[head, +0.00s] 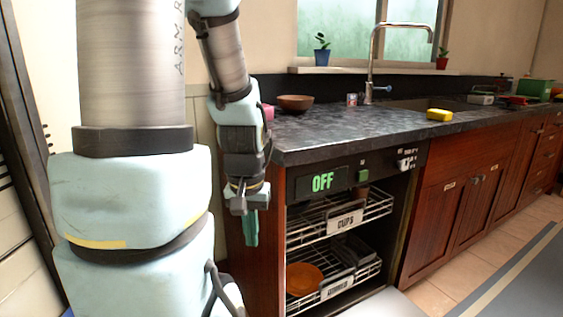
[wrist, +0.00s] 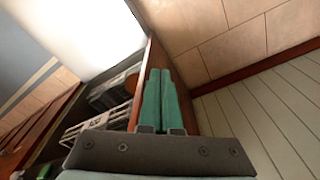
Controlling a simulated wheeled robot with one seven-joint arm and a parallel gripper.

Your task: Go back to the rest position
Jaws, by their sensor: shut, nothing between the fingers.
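My gripper (head: 250,228) hangs pointing down at the left end of the counter, in front of the cabinet's side panel in the head view. In the wrist view its two green fingers (wrist: 161,100) lie side by side, shut with nothing between them. My arm is bent, with its upper links filling the left of the head view. The gripper appears apart from the racks and the counter.
An open dishwasher shows an upper rack (head: 340,222) labelled CUPS and a lower rack (head: 362,278) holding an orange dish (head: 303,278). Its panel (head: 322,182) reads OFF. The counter (head: 345,133) holds a brown bowl (head: 295,103) and a yellow sponge (head: 439,115). Floor (head: 490,262) is clear at right.

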